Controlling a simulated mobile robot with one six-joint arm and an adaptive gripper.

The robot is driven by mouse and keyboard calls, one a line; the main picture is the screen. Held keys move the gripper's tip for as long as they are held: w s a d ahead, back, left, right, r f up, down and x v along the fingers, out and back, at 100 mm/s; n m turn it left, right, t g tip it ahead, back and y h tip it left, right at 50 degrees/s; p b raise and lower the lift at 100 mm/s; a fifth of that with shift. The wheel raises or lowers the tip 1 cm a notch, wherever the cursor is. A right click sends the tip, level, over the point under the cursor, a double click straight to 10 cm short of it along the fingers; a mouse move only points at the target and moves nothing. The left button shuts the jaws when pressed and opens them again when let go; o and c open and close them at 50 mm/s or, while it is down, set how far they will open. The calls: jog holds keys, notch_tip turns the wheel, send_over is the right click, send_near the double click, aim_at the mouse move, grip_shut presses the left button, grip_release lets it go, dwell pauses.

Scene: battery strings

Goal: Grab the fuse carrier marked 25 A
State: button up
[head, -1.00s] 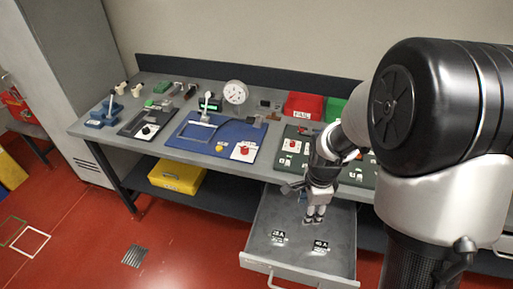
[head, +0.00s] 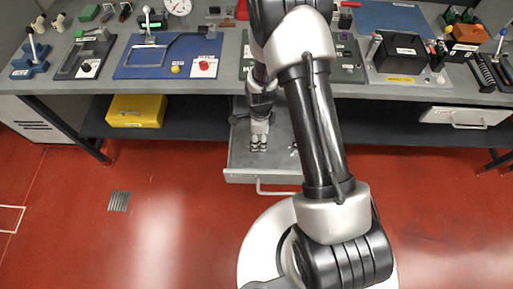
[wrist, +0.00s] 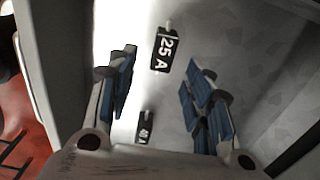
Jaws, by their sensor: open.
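The fuse carrier marked 25 A (wrist: 163,50) is a small black block with white lettering, seen in the upper middle of the wrist view. It lies on the grey floor of the open drawer (head: 238,172). A second black carrier marked 40 A (wrist: 145,127) shows lower, partly cut off by my gripper's body. My gripper (wrist: 160,85) is open, with blue-padded fingers on either side of the view and nothing between them held. In the head view my gripper (head: 258,146) points down into the drawer and hides the 25 A carrier.
The drawer's walls and front handle (head: 275,190) surround the space. The bench above carries a blue board (head: 135,62), a dark green board (head: 352,72) and other gear. A yellow box (head: 137,111) sits on the lower shelf. The red floor in front is clear.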

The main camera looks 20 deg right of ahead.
jog(key=shift+w+a+f+b, duration=0.15)
jog(key=shift+f+b, duration=0.45)
jog(key=shift+f, duration=0.95)
jog(key=shift+w+a+f+b, duration=0.1)
jog(key=shift+f+b, duration=0.5)
jog(key=shift+f, duration=0.95)
jog(key=shift+r, duration=0.1)
jog(key=shift+c, duration=0.2)
grip_shut()
